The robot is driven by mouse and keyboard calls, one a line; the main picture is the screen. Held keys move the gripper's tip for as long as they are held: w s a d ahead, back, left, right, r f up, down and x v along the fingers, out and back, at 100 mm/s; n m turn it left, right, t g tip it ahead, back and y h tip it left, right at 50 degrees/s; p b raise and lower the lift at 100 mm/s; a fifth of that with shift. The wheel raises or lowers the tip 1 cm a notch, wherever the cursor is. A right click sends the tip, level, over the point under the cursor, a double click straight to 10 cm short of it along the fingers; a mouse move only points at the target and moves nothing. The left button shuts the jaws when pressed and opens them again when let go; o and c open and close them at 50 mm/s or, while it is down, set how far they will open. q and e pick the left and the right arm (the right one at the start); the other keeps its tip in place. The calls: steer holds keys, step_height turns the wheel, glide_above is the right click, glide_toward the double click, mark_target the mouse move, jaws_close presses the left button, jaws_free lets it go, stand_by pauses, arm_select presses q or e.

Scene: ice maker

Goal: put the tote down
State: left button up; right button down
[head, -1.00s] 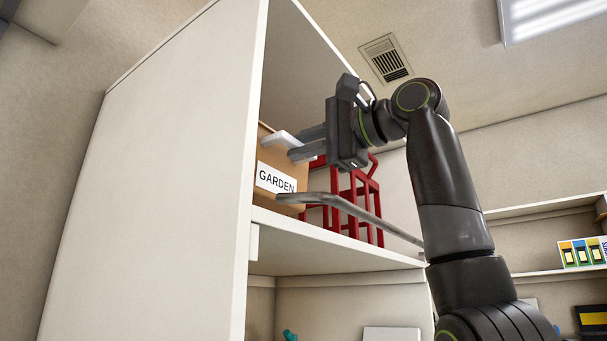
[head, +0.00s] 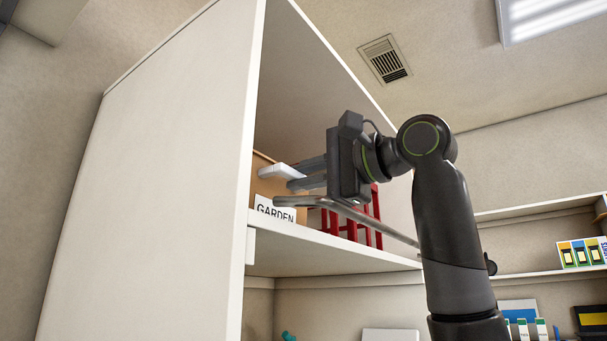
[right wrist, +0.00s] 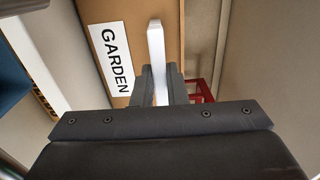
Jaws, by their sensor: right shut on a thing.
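The tote (head: 262,163) is a brown box with a white label (head: 274,210) reading GARDEN. It is inside the upper bay of the white cabinet, and the shelf's front edge hides the label's bottom. My right gripper (head: 294,174) is shut on the tote's white handle (head: 279,171), which sticks out from its front. In the right wrist view the handle (right wrist: 156,50) stands between the two dark fingers, beside the label (right wrist: 111,58). The contact under the tote is hidden, so I cannot tell whether it rests on the shelf. My left gripper is out of view.
The shelf board (head: 330,247) has a red frame (head: 362,215) on it, right of the tote. A grey bar (head: 350,211) slants across in front of it. The cabinet's tall side panel (head: 150,170) stands at the left. More shelves (head: 545,274) are at the right.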

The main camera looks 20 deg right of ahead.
steer(key=shift+s+a+r, duration=0.1)
steer(key=shift+s, duration=0.05)
steer(key=c, duration=1.5)
jaws_free()
steer(key=shift+o, duration=0.2)
steer(key=shift+r, duration=0.1)
steer(key=b+v, duration=0.6)
steer(key=v, duration=0.6)
